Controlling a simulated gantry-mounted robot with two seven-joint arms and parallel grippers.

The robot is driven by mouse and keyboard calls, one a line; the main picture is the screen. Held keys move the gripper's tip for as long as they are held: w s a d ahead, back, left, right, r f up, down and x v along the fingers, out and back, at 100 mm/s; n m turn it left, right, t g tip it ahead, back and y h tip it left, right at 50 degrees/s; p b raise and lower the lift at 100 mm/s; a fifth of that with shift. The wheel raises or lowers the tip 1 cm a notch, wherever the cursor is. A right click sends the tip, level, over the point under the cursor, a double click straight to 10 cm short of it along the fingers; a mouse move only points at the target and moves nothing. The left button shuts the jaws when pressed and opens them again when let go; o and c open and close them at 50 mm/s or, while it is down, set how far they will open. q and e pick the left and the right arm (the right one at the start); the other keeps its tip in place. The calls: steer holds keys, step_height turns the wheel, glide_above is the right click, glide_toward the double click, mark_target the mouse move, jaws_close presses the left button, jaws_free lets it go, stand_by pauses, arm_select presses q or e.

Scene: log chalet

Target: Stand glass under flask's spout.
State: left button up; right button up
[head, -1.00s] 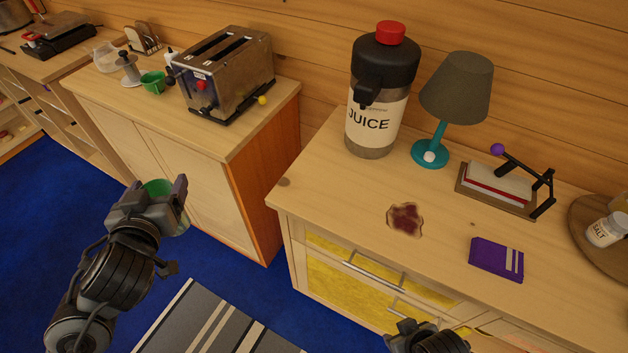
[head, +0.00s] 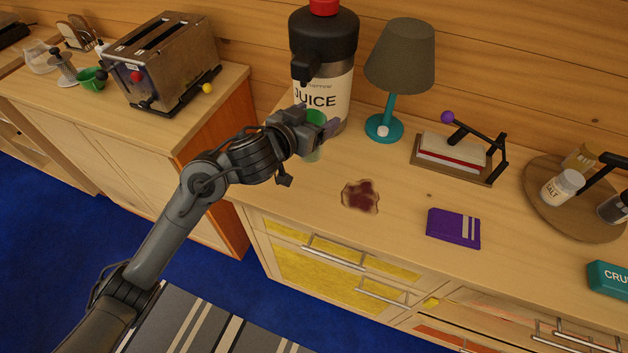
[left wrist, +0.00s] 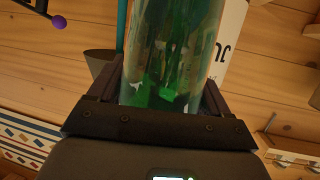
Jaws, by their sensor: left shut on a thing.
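The flask (head: 322,85) is a large juice dispenser with a black top, a red cap and a label reading JUICE. It stands upright at the back left of the near counter. Its black spout (head: 303,68) points toward the front left. My left gripper (head: 318,128) is shut on the glass (head: 313,152), a clear tumbler with green in it. The glass is in front of the flask's lower part, below the spout; I cannot tell whether its base touches the counter. In the left wrist view the glass (left wrist: 172,55) fills the jaws. My right gripper is out of view.
A teal lamp (head: 385,127) stands right of the flask. A jam toast (head: 360,196) and a purple packet (head: 453,228) lie on the counter (head: 410,195) in front. A toaster (head: 165,60) stands on the left cabinet, across a gap.

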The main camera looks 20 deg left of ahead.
arm_select(q)
steer(key=w+d+r+m+g+h+b, duration=0.1)
steer(key=w+d+r+m+h, duration=0.1)
steer(key=w+d+r, duration=0.3)
steer(key=shift+s+a+f, duration=1.3)
steer(key=shift+a+f, duration=0.25)
steer(key=shift+f, duration=0.45)
steer(key=shift+s+a+f, duration=1.25)
steer(key=shift+a+f, duration=0.25)
steer(key=shift+f, duration=0.55)
steer(key=shift+s+a+f, duration=1.3)
steer(key=shift+a+f, duration=0.25)
steer(key=shift+f, duration=0.45)
steer(key=shift+f, duration=0.1)
steer(key=shift+f, duration=0.1)
steer(key=o, duration=1.1)
